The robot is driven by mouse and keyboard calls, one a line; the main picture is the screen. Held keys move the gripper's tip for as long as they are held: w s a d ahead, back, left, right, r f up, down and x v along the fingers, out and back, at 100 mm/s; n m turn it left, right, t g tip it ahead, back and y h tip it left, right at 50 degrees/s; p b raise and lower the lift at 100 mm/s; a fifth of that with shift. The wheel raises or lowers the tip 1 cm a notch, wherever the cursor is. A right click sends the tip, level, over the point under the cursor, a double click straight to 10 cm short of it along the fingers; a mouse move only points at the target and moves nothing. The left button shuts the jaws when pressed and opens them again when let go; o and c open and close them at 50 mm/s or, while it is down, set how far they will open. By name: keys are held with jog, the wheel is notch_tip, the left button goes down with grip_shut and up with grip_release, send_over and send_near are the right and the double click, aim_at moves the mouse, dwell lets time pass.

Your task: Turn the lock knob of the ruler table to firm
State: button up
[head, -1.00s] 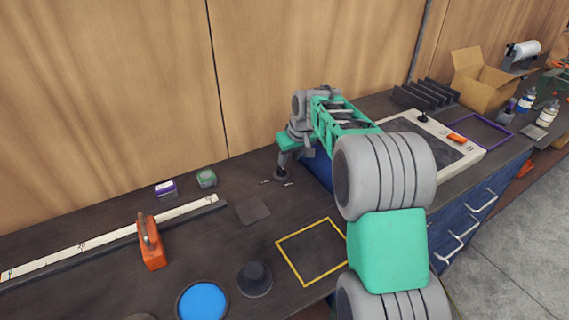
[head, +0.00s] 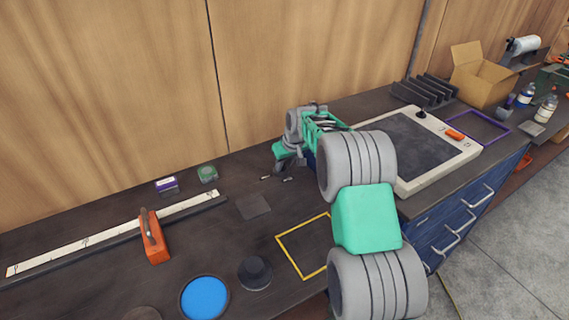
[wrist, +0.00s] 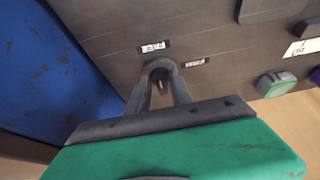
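The ruler table's long pale ruler (head: 110,236) lies along the back left of the dark bench, with an orange stop block (head: 155,238) on it. My gripper (head: 281,168) is low over the bench, right of the ruler's end, pointing down. In the wrist view my gripper's fingers (wrist: 159,82) converge on a dark rounded lock knob (wrist: 158,65) and appear shut on it; the fingers partly hide it. Two small white labels, a left one (wrist: 153,47) and a right one (wrist: 195,62), sit beyond the knob. Their print is too small to read surely. The knob's pointing direction is unclear.
A purple box (head: 167,186) and a green-topped block (head: 207,173) stand near the wall. A dark square pad (head: 253,206), yellow frame (head: 290,236), black round piece (head: 255,272) and blue disc (head: 204,298) lie in front. A pale panel (head: 465,152) is at the right.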

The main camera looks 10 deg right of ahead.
grip_shut()
